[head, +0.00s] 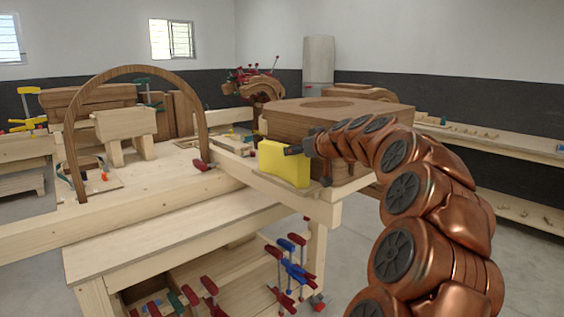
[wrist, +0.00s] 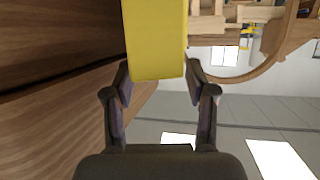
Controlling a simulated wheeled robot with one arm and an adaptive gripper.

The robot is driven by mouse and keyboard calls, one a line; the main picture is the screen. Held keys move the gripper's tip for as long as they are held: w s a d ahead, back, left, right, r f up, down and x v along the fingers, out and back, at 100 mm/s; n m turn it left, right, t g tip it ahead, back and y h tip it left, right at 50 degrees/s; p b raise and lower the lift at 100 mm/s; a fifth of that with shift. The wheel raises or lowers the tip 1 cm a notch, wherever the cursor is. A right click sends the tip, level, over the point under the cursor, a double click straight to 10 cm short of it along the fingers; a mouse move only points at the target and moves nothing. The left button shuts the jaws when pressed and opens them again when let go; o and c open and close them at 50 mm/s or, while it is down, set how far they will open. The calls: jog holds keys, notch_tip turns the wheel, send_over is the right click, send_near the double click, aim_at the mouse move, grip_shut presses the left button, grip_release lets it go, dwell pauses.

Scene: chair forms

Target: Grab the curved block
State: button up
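A yellow block (head: 284,164) stands upright at the edge of the wooden bench, against the brown wooden block. Its top edge looks slightly curved; I take it as the curved block. In the head view, my gripper (head: 296,150) is at its right side, reaching in from the right. In the wrist view, the yellow block (wrist: 155,40) fills the upper middle, and the fingertips of my gripper (wrist: 158,76) are spread on either side of its near end. The gripper looks open; contact with the block is not clear.
A large brown wooden block (head: 335,115) stands right beside the yellow block. A tall wooden arch (head: 135,72) stands at the left of the bench. Several red and blue clamps (head: 290,265) hang below. Grey floor is free at the lower right.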

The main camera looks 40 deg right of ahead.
aim_at(283, 162)
jog(key=shift+w+d+f, duration=0.1)
jog(key=shift+w+d, duration=0.1)
jog(key=shift+w, duration=0.3)
jog(key=w+p, duration=0.1)
jog(key=w+d+p, duration=0.1)
jog(key=w, duration=0.1)
jog(key=shift+w, duration=0.25)
jog(key=shift+w+d+f+p, duration=0.1)
jog(key=shift+w+f+p, duration=0.35)
jog(key=shift+w, duration=0.2)
jog(key=shift+c, duration=0.2)
grip_shut()
